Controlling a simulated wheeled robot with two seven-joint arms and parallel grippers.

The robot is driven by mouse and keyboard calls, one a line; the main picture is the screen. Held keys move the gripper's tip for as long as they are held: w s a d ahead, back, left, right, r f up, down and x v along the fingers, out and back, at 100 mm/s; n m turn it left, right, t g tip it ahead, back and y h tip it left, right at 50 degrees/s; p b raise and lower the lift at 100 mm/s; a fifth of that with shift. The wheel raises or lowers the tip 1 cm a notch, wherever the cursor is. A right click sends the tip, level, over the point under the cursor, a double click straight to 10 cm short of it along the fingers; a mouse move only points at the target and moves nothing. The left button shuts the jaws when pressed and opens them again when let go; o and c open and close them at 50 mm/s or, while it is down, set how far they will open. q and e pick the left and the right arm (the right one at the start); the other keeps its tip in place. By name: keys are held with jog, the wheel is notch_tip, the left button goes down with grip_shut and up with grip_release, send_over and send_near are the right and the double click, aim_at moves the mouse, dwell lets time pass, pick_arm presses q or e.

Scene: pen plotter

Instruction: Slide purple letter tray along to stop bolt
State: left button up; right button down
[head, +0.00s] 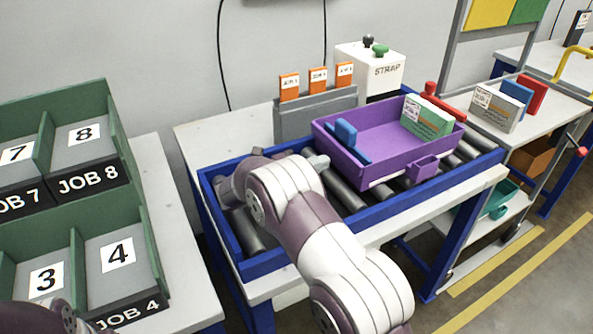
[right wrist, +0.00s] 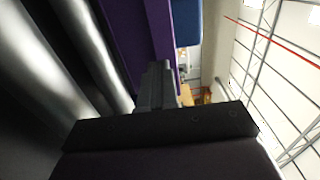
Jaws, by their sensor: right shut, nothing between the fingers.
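The purple letter tray (head: 376,140) sits on the roller conveyor, right of its middle. It holds a green and white box (head: 427,117) and a blue part (head: 346,133). My right gripper (head: 319,161) is shut and empty at the tray's left end wall. In the right wrist view its closed fingers (right wrist: 157,85) are against or very close to the purple tray wall (right wrist: 124,40); I cannot tell if they touch. A red part (head: 437,100) shows just behind the tray's right end; I cannot tell whether it is the stop bolt. My left gripper is out of view.
Bare rollers (head: 342,188) lie inside the blue conveyor frame (head: 388,207). A grey holder (head: 316,117) with orange cards and a white STRAP box (head: 370,70) stand behind. Green job bins (head: 60,230) are at left. A shelf cart (head: 520,122) stands at right.

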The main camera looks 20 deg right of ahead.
aim_at(340, 156)
jog(key=shift+w+d, duration=0.1)
jog(key=shift+d, duration=1.35)
jog(key=d+b, duration=0.1)
jog(key=d, duration=0.4)
jog(key=w+d+b, duration=0.1)
jog(key=d, duration=0.4)
jog(key=d+b, duration=0.1)
jog(key=d, duration=0.4)
jog(key=shift+w+d, duration=0.15)
jog(key=shift+d, duration=0.05)
jog(key=shift+r, duration=0.2)
jog(key=shift+b, duration=0.3)
